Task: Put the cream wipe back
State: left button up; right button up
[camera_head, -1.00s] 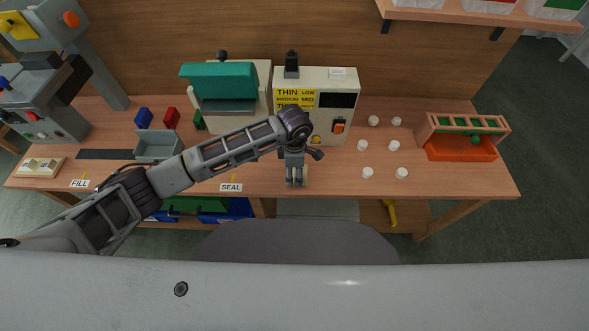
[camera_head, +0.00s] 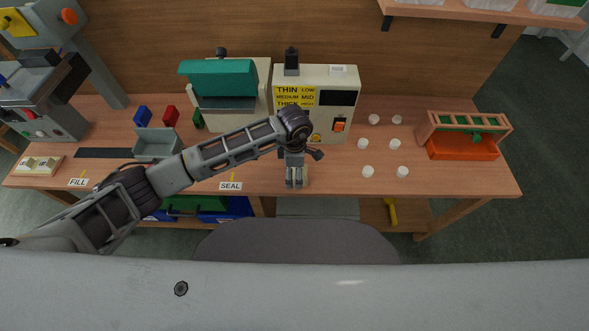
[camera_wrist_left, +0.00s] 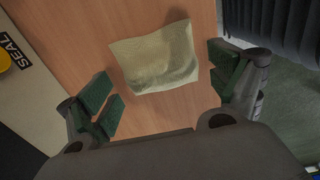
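The cream wipe (camera_wrist_left: 155,60) is a small, slightly rumpled cloth lying on the wooden bench, seen best in the left wrist view. My left gripper (camera_wrist_left: 165,82) is open, with its green-padded fingers spread to either side of the cloth in that view. The wipe looks free of the fingers, and the gap in height is hard to judge. In the head view my left gripper (camera_head: 295,184) points down near the bench's front edge and mostly hides the wipe. My right gripper is not in view.
The cream machine with yellow labels (camera_head: 345,100) stands just behind my gripper. The teal-topped machine (camera_head: 220,80) is left of it. Several white caps (camera_head: 366,144) and an orange rack (camera_head: 462,146) lie to the right. A SEAL label (camera_head: 230,186) lies left along the front edge.

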pick_arm(q)
jog(key=shift+r, duration=0.1)
dwell(0.3)
notch_tip(320, 180, up, 12)
dwell(0.7)
